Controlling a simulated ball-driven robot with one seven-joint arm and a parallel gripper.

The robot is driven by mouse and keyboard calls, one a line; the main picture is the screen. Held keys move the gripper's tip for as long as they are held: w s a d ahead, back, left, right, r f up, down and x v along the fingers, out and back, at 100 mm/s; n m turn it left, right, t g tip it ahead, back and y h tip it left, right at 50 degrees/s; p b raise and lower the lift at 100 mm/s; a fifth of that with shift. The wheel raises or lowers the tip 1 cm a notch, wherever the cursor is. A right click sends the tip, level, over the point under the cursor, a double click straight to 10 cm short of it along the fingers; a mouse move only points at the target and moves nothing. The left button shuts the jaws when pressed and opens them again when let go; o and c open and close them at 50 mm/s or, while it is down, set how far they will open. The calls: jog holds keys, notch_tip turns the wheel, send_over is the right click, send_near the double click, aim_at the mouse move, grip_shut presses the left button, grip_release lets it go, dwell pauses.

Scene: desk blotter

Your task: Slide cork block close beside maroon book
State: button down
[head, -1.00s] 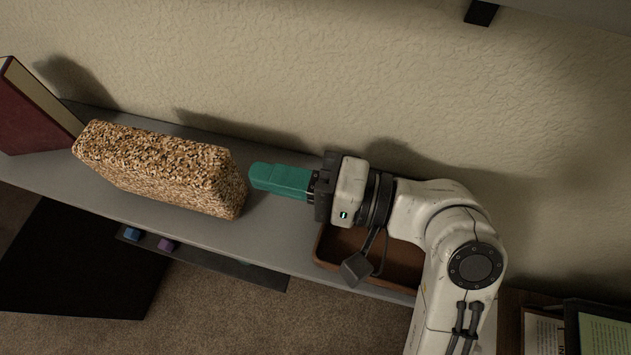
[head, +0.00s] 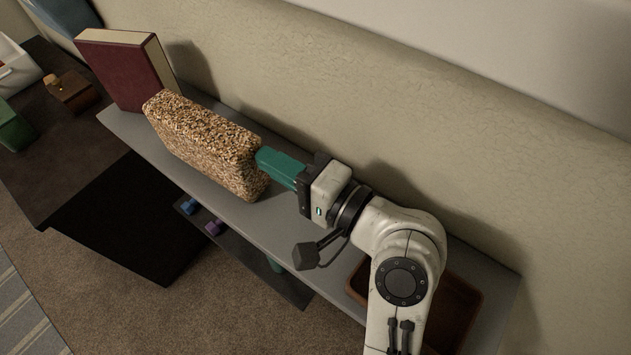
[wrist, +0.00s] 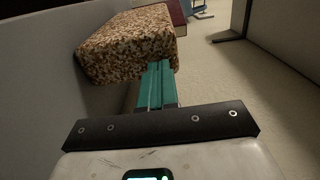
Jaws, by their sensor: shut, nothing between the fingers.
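The speckled tan cork block (head: 205,145) stands on its long edge on a grey shelf (head: 300,240). The maroon book (head: 120,68) stands upright beyond the block's far left end. The block overlaps the book's lower edge in the head view, so I cannot tell how wide any gap is. My gripper (head: 266,159) is shut and empty, its green fingers pointing at the block's near right end, touching it or almost so. In the wrist view the shut fingers (wrist: 160,68) reach the block's (wrist: 130,45) near face, with a strip of the book (wrist: 177,12) behind it.
A wall (head: 330,110) runs close behind the shelf. A brown tray (head: 455,300) sits on the shelf behind my arm. Blue (head: 189,207) and purple (head: 214,228) small objects lie on a lower dark surface. A dark table (head: 50,150) stands at the left.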

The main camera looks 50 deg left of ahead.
aim_at(231, 139)
jog(key=x, duration=0.8)
jog(key=shift+s+a+f+p, duration=0.1)
jog(key=shift+s+a+p, duration=0.05)
jog(key=shift+a+p, duration=0.2)
jog(key=shift+d, duration=0.1)
jog(key=b+v, duration=0.2)
jog(key=v, duration=0.8)
jog(key=shift+b, duration=0.4)
jog(key=shift+d, duration=0.3)
